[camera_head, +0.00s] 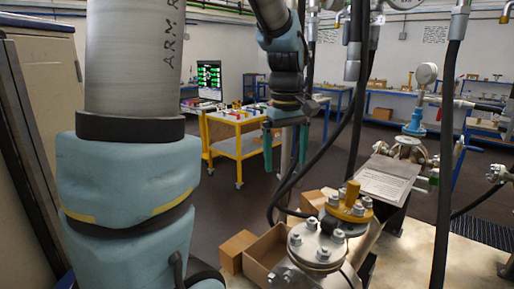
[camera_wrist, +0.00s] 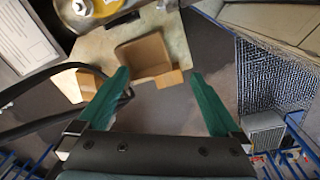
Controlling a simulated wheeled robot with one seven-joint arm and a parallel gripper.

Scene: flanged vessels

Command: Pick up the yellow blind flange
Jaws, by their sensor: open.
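The yellow blind flange (camera_head: 357,213) sits bolted-looking on top of a metal vessel in the head view, with a yellow upright knob on it and nuts around its rim. In the wrist view the yellow flange (camera_wrist: 108,22) shows only partly, cut off by the top edge at upper left. My gripper (camera_head: 285,165) hangs in the air behind and to the left of the flange in the head view, apart from it. In the wrist view my gripper (camera_wrist: 159,74) has its two green fingers spread wide with nothing between them.
An open cardboard box (camera_head: 268,250) stands below and left of the vessel; it also shows in the wrist view (camera_wrist: 145,55). A white text plate (camera_head: 387,180) is close right of the flange. Dark hoses (camera_head: 446,150) hang nearby. A yellow cart (camera_head: 237,145) stands farther back.

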